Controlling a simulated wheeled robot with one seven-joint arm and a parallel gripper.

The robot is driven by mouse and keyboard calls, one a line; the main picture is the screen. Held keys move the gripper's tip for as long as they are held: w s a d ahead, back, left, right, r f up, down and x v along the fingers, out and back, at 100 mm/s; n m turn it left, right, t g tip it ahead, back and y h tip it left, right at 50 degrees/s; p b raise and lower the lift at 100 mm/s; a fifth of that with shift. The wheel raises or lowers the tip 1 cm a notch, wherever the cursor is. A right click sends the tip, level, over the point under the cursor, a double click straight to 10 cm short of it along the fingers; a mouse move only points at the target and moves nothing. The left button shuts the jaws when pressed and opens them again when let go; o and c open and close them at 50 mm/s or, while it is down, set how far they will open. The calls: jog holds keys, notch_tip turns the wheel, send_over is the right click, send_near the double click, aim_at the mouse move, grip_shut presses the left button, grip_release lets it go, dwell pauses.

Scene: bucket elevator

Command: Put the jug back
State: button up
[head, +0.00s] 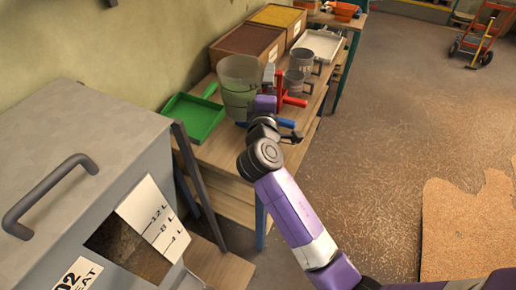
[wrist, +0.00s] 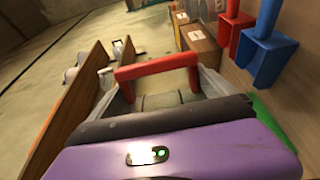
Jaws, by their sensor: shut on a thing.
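The jug (head: 239,82), large, translucent and grey-green, shows in the head view near the left end of the wooden bench. It looks upright; whether its base touches the bench is hard to tell. My gripper (head: 268,98) is at the right side of the jug, shut on it; my purple wrist partly hides the hold. In the wrist view a red bar (wrist: 155,66) spans between grey parts ahead of my purple wrist body. I cannot tell clearly which of these parts belong to the jug.
A green tray (head: 192,118) lies left of the jug. Boxes of brown (head: 243,42) and yellow (head: 277,17) material stand behind. Grey jugs (head: 301,61) and a white tray (head: 321,44) are farther along. Red (wrist: 236,25) and blue (wrist: 266,50) scoops are nearby. A grey machine (head: 85,140) is front left.

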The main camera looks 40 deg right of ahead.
notch_tip(320, 180, down, 18)
jog(key=shift+f+b, duration=0.1)
jog(key=shift+b, duration=1.05)
jog(key=shift+f, duration=0.2)
jog(key=o, duration=1.7)
jog(key=shift+o, duration=0.2)
jog(key=shift+r, duration=0.2)
jog(key=b+v, duration=0.2)
jog(key=v, duration=1)
jog(key=shift+f, duration=0.1)
